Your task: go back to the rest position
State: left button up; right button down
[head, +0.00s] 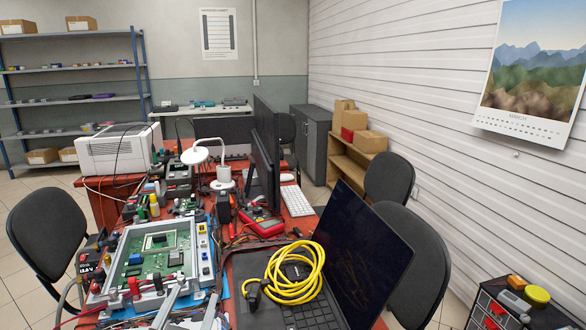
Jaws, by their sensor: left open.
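My left gripper (197,296) shows at the bottom edge, left of centre, as two pale grey fingers spread apart with nothing seen between them. It is over the front of the workbench, in front of the metal frame holding a green circuit board (150,254). My right gripper is not in view. A coiled yellow hose or cable (293,272) lies on the open laptop (318,314), to the right of my left gripper and apart from it.
The red-topped bench is crowded with tools, a red meter (261,224), a white lamp (222,178) and monitors (266,160). Black chairs stand at the left (48,232) and right (415,259). A drawer unit (489,311) is at lower right. Floor shows at far left.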

pick_arm(q)
jog(key=s+a+f+n+g, duration=0.2)
jog(key=s+f+g, duration=0.6)
jog(key=f, duration=0.5)
jog(key=s+d+f+g+h, duration=0.15)
jog(key=s+f+g, duration=0.4)
jog(key=s, duration=0.75)
notch_tip(320, 180, down, 22)
jog(key=a+m, duration=0.1)
jog(key=s+a+f, duration=0.2)
jog(key=s+f, duration=0.3)
jog(key=f, duration=0.2)
jog(key=s+a+f+g+y, duration=0.1)
jog(key=s+a+f, duration=0.2)
jog(key=s+f, duration=0.3)
jog(key=shift+s+a+f, duration=0.25)
jog(key=shift+f, duration=0.3)
